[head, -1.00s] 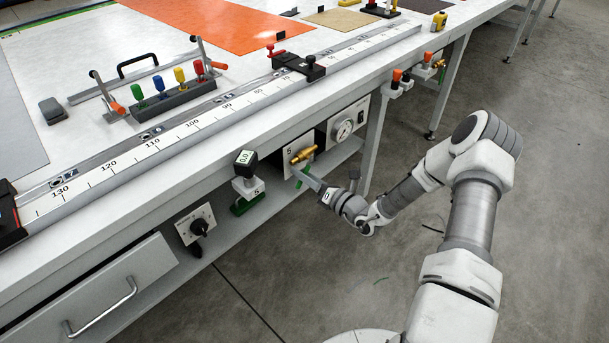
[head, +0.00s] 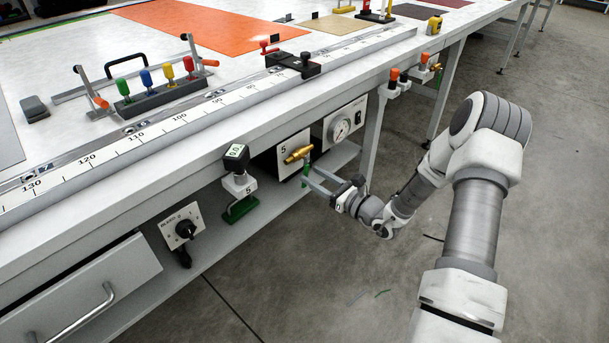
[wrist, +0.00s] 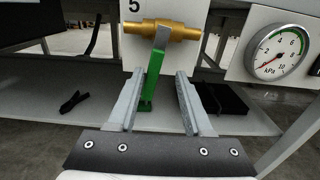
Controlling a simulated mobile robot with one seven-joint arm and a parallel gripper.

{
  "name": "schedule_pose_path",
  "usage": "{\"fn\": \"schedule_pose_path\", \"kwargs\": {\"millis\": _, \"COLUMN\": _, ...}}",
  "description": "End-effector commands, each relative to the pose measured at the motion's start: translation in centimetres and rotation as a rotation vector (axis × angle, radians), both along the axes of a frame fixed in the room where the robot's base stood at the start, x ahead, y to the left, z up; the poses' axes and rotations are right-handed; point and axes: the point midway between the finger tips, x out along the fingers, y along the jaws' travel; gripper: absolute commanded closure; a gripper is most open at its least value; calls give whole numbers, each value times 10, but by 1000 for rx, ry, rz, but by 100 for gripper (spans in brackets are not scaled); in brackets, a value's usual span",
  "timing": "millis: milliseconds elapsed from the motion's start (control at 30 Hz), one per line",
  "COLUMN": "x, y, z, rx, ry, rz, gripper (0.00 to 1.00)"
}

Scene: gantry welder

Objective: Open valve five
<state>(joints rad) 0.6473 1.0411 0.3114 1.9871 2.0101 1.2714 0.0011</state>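Valve five has a brass body (head: 298,154) on a white panel marked 5 under the bench edge. It also shows at the top of the wrist view (wrist: 185,31). Its green lever (wrist: 153,78) hangs down from the body, with a bare grey upper part. My gripper (head: 308,178) is open in front of the panel. In the wrist view my gripper (wrist: 160,74) has one finger on each side of the lever, with gaps between. Whether the lever reaches in between the fingertips I cannot tell.
A kPa gauge (wrist: 279,53) right of the valve has its needle near zero. A small display block (head: 236,157) with a white 5 tag is left of the valve. A bench leg (head: 374,140) stands to the right. A lower shelf (wrist: 50,95) runs underneath.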

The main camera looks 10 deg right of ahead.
Motion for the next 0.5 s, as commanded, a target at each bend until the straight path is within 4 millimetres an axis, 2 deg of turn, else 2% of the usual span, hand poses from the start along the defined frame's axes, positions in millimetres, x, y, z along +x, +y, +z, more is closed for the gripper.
{"fn": "schedule_pose_path", "kwargs": {"millis": 500, "x": -85, "y": -62, "z": 3, "rx": 4, "ry": 3, "rz": -2, "gripper": 50}}
